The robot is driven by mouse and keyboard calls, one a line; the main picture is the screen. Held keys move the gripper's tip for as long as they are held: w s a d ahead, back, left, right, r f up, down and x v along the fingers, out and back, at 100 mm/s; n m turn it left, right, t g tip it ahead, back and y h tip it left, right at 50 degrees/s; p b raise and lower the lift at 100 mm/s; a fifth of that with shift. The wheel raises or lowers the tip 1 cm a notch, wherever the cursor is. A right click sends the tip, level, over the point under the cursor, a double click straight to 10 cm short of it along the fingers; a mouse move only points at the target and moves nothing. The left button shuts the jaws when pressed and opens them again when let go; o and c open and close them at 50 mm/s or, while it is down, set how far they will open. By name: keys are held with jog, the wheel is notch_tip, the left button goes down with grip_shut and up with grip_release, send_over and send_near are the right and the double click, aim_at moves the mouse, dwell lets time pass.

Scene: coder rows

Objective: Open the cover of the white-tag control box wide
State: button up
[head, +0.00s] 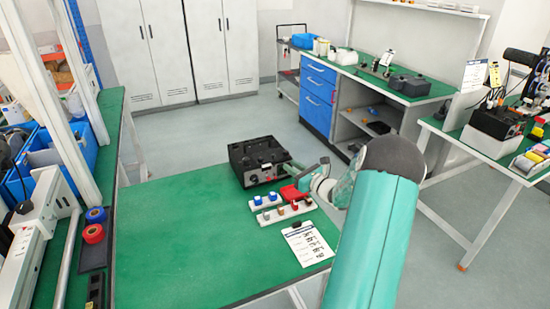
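A black box (255,155) stands near the far right corner of the green table. Dark raised parts show on its top, and its front has small pale and red marks. I cannot tell whether one is a white tag, or whether its cover is open. My gripper (287,172) is at the right side of this box, seen small and partly hidden by my wrist. I cannot tell whether its fingers touch the box or are open. Another black box (492,122) stands on the right bench, with a coloured tag standing behind it.
Two white racks with coloured blocks (268,201), a red piece (292,193) and a printed sheet (308,244) lie in front of the box. Red and blue rolls (94,233) lie at the left. The middle of the green table (190,240) is clear.

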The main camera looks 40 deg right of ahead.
aim_at(275, 156)
jog(key=w, duration=0.8)
jog(key=shift+w+a, duration=0.15)
jog(key=shift+w, duration=0.25)
jog(key=shift+c, duration=0.2)
grip_shut()
